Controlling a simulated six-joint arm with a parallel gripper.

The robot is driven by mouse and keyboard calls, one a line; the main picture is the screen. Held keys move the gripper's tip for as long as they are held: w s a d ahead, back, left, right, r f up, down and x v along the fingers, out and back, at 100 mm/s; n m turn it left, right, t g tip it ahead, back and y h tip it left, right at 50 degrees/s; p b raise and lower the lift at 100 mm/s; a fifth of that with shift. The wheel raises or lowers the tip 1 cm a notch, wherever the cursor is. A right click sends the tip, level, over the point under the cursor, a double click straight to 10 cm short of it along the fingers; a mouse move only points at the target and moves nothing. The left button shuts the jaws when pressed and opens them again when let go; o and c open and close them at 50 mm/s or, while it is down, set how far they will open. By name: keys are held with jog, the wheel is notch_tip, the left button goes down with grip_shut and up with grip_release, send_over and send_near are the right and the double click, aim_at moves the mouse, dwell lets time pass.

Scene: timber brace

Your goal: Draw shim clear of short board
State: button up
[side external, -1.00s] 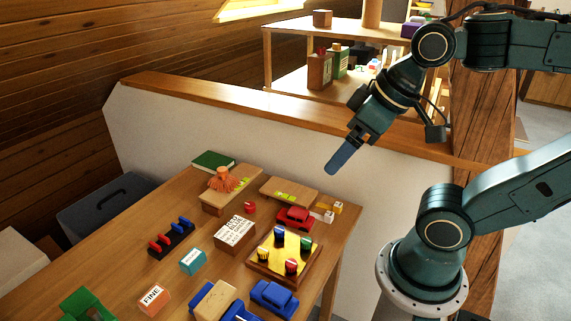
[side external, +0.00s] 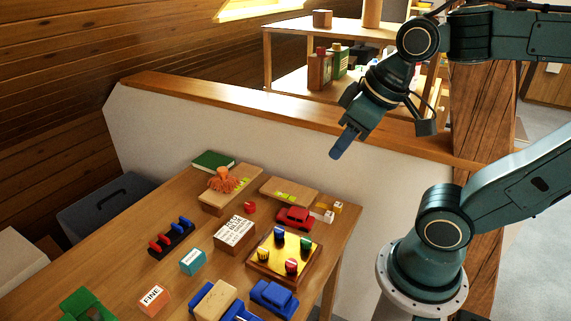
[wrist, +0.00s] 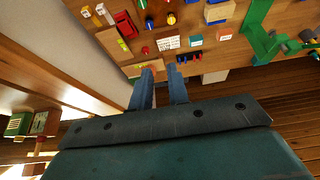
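Two light wooden boards lie near the back edge of the table, each with a yellow-green strip on it. The left board (side external: 213,199) bears an orange octopus-like figure (side external: 222,180); the right board (side external: 304,194) is otherwise bare and also shows in the wrist view (wrist: 108,39). I cannot tell which is the short board. No shim can be made out clearly; a small red piece (side external: 249,207) lies in front of the boards and shows in the wrist view (wrist: 145,49). My gripper (wrist: 160,72) is open and empty, in the air above and behind the table (side external: 335,155).
A red car (side external: 295,217), a lettered block (side external: 234,232) and a yellow peg board (side external: 265,262) stand in front of the boards. A green book (side external: 212,160) lies at the back corner. A low wall with a wooden cap (side external: 270,105) runs behind the table.

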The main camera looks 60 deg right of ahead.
jog(key=w+d+g, duration=0.1)
jog(key=w, duration=0.1)
jog(key=w+d+f, duration=0.1)
jog(key=w, duration=0.1)
jog(key=w+d+f+g, duration=0.1)
jog(key=w+d, duration=0.1)
jog(key=shift+w+f+g+h, duration=0.15)
jog(key=shift+w+g+h, duration=0.05)
jog(key=shift+g+h, duration=0.1)
grip_shut()
jog(key=w+d+f+g, duration=0.2)
jog(key=d+f, duration=0.2)
jog(key=f, duration=0.3)
jog(key=w+d+f+g, duration=0.2)
jog(key=w+d+f, duration=0.1)
jog(key=d+f, duration=0.2)
jog(key=w+d+f+g, duration=0.3)
jog(key=d+f, duration=0.2)
jog(key=f, duration=0.5)
jog(key=shift+w+d+y, duration=0.1)
jog(key=shift+d+y, duration=0.15)
jog(key=shift+y, duration=0.15)
jog(key=shift+f, duration=0.2)
send_near(323, 220)
jog(key=shift+x, duration=2.55)
jog(key=shift+d, duration=0.1)
